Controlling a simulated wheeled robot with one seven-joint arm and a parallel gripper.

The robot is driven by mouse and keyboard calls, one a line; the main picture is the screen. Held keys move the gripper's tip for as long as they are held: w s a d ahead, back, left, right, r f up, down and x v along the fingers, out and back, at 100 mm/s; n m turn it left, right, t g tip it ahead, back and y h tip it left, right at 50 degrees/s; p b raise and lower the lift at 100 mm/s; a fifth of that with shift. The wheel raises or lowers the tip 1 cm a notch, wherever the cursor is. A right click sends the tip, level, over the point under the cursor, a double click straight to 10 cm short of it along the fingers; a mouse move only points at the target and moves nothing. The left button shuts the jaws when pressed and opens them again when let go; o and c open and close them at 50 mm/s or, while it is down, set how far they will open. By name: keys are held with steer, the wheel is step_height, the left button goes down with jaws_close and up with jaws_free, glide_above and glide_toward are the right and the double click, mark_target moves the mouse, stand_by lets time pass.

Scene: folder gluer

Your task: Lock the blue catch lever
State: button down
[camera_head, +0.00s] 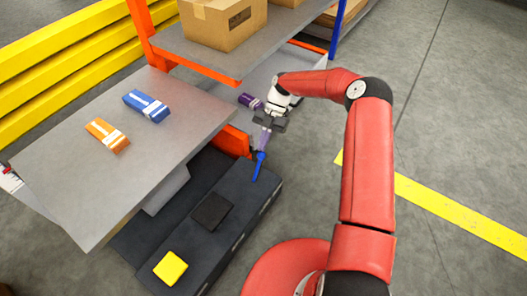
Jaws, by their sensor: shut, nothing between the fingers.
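The blue catch lever (259,166) is a thin blue bar with a wider top end. It stands at the far end of the dark machine body (232,225), by an orange part (236,139). My gripper (264,140) is just above the lever's top end and points down at it. The fingers look close together with nothing held. I cannot tell whether the fingertips touch the lever.
A grey table (66,167) at left holds a blue-and-white carton (147,106) and an orange-and-white carton (108,135). A yellow block (170,268) and a black pad (211,212) sit on the machine. A shelf with a cardboard box (222,22) stands behind. Floor at right is clear.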

steer(key=v, duration=0.5)
steer(key=shift+w+d+f, duration=0.15)
steer(key=shift+w+d, duration=0.15)
steer(key=shift+w, duration=0.2)
steer(key=s+d+r+m+t+h+p, duration=0.15)
steer(key=s+r+m, duration=0.25)
steer(key=r, duration=0.4)
steer(key=s+r+m+t+h+p, duration=0.15)
steer(key=s+r+m, duration=0.3)
steer(key=r, duration=0.45)
steer(key=s+r+m+t+h, duration=0.2)
steer(key=s+r+m, duration=0.15)
steer(key=r, duration=0.45)
steer(key=s+d+r+m+t+p, duration=0.1)
steer(key=s+d+r+m+t, duration=0.1)
steer(key=s+m, duration=0.4)
steer(key=s+d+r+m+t+p, duration=0.1)
steer(key=s+d+r+m+t, duration=0.2)
steer(key=s+m, duration=0.3)
steer(key=s+d+r+m+t+p, duration=0.1)
steer(key=s+d+r+m+t, duration=0.1)
steer(key=s+m, duration=0.4)
steer(key=shift+s+d+r+y, duration=0.15)
steer(key=shift+s+r+y, duration=0.15)
steer(key=shift+s+r, duration=0.85)
